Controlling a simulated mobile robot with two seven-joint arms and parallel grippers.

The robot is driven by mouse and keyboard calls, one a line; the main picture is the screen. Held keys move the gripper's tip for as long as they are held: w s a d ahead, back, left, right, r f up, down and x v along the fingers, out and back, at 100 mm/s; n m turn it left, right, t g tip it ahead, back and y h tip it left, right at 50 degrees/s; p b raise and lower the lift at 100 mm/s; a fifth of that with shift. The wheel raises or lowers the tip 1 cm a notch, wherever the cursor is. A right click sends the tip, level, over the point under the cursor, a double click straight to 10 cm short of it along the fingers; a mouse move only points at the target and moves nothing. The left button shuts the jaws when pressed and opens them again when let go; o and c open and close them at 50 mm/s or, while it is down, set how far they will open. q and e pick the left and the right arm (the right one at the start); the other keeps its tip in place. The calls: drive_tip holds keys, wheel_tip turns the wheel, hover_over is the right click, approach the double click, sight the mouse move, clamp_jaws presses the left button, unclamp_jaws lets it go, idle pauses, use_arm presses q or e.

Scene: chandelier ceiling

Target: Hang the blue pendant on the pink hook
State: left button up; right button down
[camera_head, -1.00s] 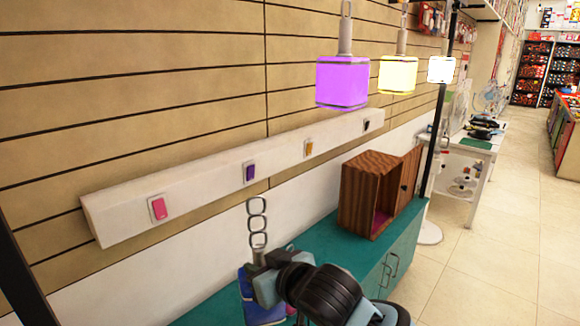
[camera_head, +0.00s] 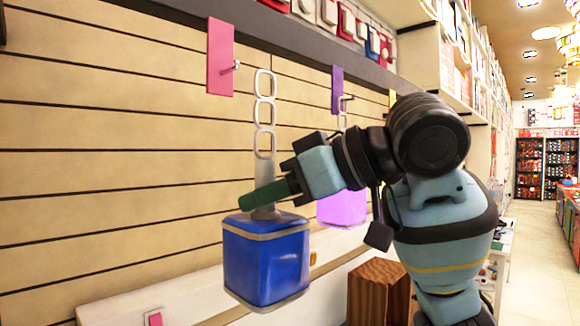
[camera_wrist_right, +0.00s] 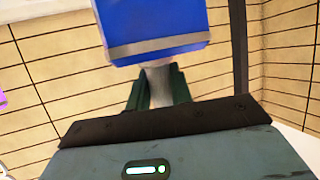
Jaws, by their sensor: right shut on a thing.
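The blue pendant (camera_head: 267,262) is a blue cube lamp with a grey neck and a chain of white links (camera_head: 264,115) above it. My right gripper (camera_head: 264,194) is shut on the grey neck, just above the cube. The pendant hangs upright in the air; its cube also fills the top of the right wrist view (camera_wrist_right: 155,28). The pink plate (camera_head: 220,58) with its small pink hook peg (camera_head: 236,65) is at the top, left of the chain. The top link appears close to the peg in the picture, slightly below and right; I cannot tell the depth gap. My left gripper is out of view.
A purple plate (camera_head: 337,89) with a hook stands to the right, with a purple lamp (camera_head: 343,208) hanging below, partly behind my right arm. A white rail with a pink switch (camera_head: 154,318) and a brown wooden box (camera_head: 378,292) are below. A slatted wall (camera_head: 110,160) lies behind.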

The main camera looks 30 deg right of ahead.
drive_tip(key=shift+n, duration=0.3)
drive_tip(key=s+r, duration=0.3)
drive_tip(key=s, duration=0.1)
drive_tip(key=shift+s+d+r, duration=0.1)
drive_tip(key=shift+d+r, duration=0.3)
